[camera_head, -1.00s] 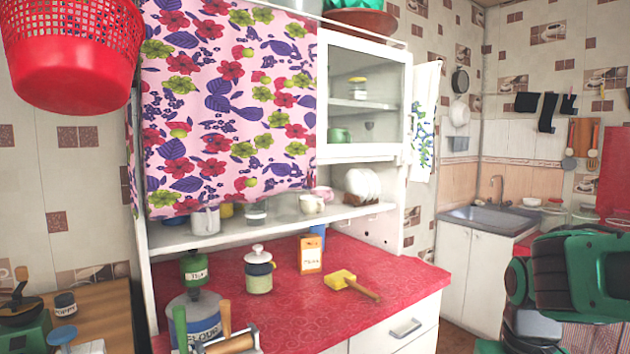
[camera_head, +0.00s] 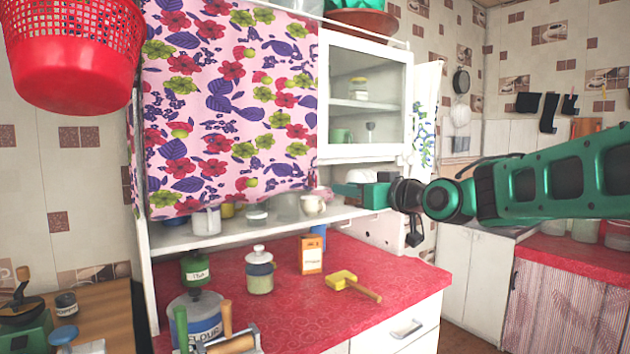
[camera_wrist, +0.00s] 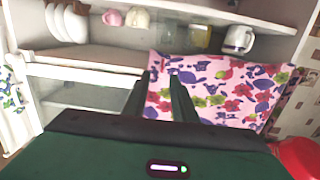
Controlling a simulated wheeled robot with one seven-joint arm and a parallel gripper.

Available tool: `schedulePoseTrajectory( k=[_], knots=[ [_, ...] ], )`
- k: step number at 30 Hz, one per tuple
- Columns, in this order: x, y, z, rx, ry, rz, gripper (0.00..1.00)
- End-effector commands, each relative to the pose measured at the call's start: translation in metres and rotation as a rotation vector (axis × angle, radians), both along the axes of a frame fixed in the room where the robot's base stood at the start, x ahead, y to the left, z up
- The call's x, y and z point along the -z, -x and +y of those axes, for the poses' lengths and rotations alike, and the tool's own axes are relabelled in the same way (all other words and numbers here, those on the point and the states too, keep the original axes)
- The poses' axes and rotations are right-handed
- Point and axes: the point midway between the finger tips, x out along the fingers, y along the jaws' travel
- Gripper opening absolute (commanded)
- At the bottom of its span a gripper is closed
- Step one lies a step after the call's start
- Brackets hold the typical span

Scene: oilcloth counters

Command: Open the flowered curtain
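The flowered curtain (camera_head: 230,100), pink with red, green and purple flowers, hangs over the left and middle of the white cabinet's upper part. The right glass section of the cabinet is uncovered. My gripper (camera_head: 337,189) is just right of the curtain's lower right corner, in front of the cabinet. In the wrist view the picture is turned over, and the curtain (camera_wrist: 225,92) spreads to the right of and behind the fingers. My gripper (camera_wrist: 161,76) is open, with a narrow gap and curtain cloth seen beyond it. Whether the fingers touch the cloth I cannot tell.
Cups and jars stand on the open shelf (camera_head: 345,213) under the curtain. A red basket (camera_head: 72,80) hangs at upper left.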

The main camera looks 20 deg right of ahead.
Motion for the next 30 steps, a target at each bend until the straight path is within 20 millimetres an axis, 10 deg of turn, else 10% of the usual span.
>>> schedulePoseTrajectory(
  k=[30],
  knots=[
    [-0.018, -0.106, 0.04, -0.019, -0.014, -0.06, 0.25]
  ],
)
